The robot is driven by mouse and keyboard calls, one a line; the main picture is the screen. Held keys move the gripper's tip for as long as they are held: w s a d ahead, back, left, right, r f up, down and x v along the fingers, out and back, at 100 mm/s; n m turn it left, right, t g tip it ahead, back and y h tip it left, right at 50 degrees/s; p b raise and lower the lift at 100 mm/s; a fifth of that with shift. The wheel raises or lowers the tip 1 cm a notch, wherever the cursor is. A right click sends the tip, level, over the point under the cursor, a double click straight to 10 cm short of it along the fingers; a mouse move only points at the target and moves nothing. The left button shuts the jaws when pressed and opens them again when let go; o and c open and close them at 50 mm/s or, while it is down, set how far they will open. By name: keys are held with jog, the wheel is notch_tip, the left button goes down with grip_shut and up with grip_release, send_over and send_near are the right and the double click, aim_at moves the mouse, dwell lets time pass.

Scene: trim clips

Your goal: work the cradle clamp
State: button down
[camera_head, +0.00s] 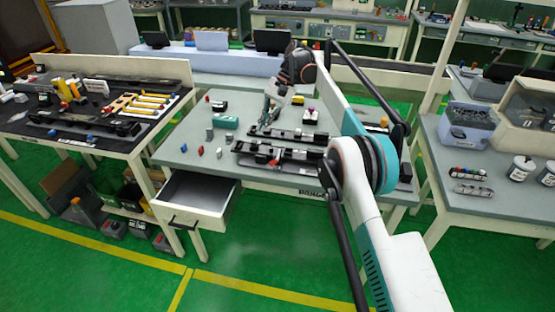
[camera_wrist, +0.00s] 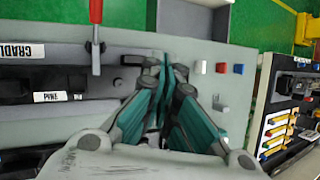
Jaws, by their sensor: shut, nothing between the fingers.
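A red-handled clamp lever (camera_wrist: 96,14) stands at the upper left of the wrist view, its metal shank running down towards a dark fixture. In the head view my gripper (camera_head: 268,114) is above the table, near the rear dark fixture's left end.
The grey table (camera_head: 180,145) carries small loose blocks, including a teal block (camera_head: 225,122) and a red block (camera_head: 200,151). An open drawer (camera_head: 195,195) sticks out at the front left. A second dark fixture (camera_head: 300,135) lies behind the front one. Side tables hold other parts.

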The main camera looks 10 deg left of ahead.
jog(key=a+r+m+t+y+b, duration=0.1)
jog(key=a+m+t+y+b, duration=0.45)
jog(key=a, duration=1.95)
jog(key=s+d+f+m+t+h+b, duration=0.1)
jog(key=s+d+f+m+t+h, duration=0.25)
jog(key=s+d+m, duration=0.55)
jog(key=s+d+f+m+t+h, duration=0.3)
jog(key=s+d+f+m+t, duration=0.15)
jog(key=s+d+m, duration=0.6)
jog(key=s+d+f+m+t+h+b, duration=0.1)
jog(key=s+d+f+m+t+h, duration=0.35)
jog(key=d, duration=0.75)
jog(key=w+r+m+b, duration=0.1)
jog(key=w+m, duration=0.1)
jog(key=w, duration=0.8)
jog(key=shift+a+m+y, duration=0.35)
jog(key=shift+y, duration=0.1)
